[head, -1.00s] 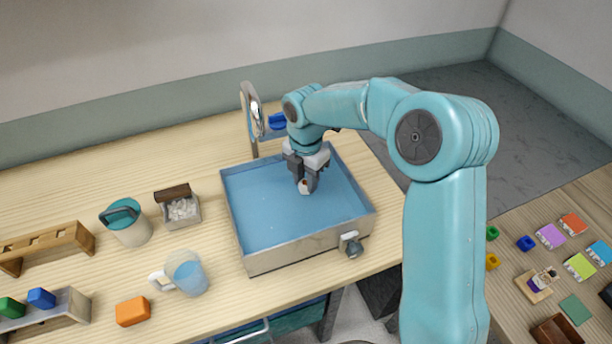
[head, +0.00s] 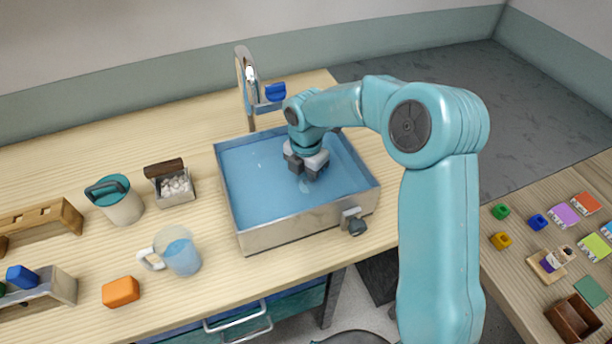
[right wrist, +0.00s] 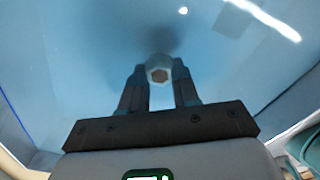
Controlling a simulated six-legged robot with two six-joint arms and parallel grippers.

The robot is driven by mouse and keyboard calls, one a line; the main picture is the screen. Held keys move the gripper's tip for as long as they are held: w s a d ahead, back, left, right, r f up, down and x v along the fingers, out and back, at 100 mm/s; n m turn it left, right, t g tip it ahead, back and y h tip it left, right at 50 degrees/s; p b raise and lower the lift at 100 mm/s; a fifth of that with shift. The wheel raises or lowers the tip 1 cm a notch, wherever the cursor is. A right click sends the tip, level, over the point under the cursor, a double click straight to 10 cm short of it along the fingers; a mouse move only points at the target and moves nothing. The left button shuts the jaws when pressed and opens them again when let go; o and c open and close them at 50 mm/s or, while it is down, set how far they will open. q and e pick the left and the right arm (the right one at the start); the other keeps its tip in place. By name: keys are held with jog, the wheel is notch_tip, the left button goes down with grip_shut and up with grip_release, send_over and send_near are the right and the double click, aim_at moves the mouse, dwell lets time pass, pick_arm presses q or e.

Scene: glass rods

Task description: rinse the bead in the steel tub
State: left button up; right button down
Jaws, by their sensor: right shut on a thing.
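The steel tub (head: 290,229) stands on the wooden bench, filled with blue water. My right gripper (head: 308,174) reaches down into the tub, with its fingertips at or below the water surface. In the right wrist view my right gripper (right wrist: 160,80) is shut on the bead (right wrist: 158,70), a small pale faceted piece with a brownish hexagonal face. The bead is hidden in the head view. My left gripper is not in view.
A tap with a blue handle (head: 275,91) stands behind the tub, and a drain valve (head: 354,222) sticks out in front. A glass jug (head: 180,254), a lidded pot (head: 118,203) and an orange block (head: 121,292) stand left of it.

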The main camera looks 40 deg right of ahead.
jog(key=shift+s+r, duration=0.1)
jog(key=shift+s, duration=0.05)
